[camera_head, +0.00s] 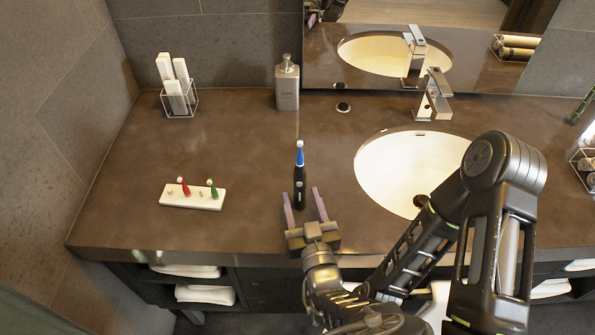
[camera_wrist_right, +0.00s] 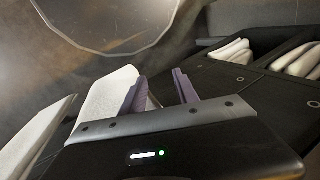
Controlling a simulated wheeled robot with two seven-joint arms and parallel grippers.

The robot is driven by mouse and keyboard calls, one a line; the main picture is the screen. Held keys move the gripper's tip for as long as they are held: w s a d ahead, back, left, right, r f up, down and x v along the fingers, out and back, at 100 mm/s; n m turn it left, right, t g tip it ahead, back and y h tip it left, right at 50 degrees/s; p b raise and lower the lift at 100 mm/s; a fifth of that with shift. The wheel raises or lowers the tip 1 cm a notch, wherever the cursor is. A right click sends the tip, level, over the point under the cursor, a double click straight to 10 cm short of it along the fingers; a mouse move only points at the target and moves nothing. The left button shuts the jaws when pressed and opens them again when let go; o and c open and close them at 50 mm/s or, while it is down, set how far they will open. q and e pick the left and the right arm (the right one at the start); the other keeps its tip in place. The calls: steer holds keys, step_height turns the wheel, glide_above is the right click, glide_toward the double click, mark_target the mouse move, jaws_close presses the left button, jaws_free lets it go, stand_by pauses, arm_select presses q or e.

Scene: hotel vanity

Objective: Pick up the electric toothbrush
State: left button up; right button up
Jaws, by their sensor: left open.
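The electric toothbrush (camera_head: 300,182) stands upright on the brown counter, with a black handle, a blue neck and a white head. My left gripper (camera_head: 300,191) is open at the counter's front, its two purple fingers pointing toward the back. The toothbrush's lower handle appears between the fingertips, with the fingers apart from it; exact depth is hard to tell. My right gripper (camera_wrist_right: 161,86) shows in the right wrist view with its fingers apart and nothing held between them. The right gripper cannot be made out in the head view.
A white holder (camera_head: 192,197) with small red and green brush heads lies to the left. A soap dispenser (camera_head: 287,84) and a wire rack (camera_head: 179,101) stand at the back. The sink (camera_head: 405,165) and faucet (camera_head: 432,97) are right. White towels (camera_wrist_right: 236,52) fill shelves below.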

arm_select(q)
steer(key=shift+s, duration=0.2)
stand_by(0.4)
jaws_close()
stand_by(0.3)
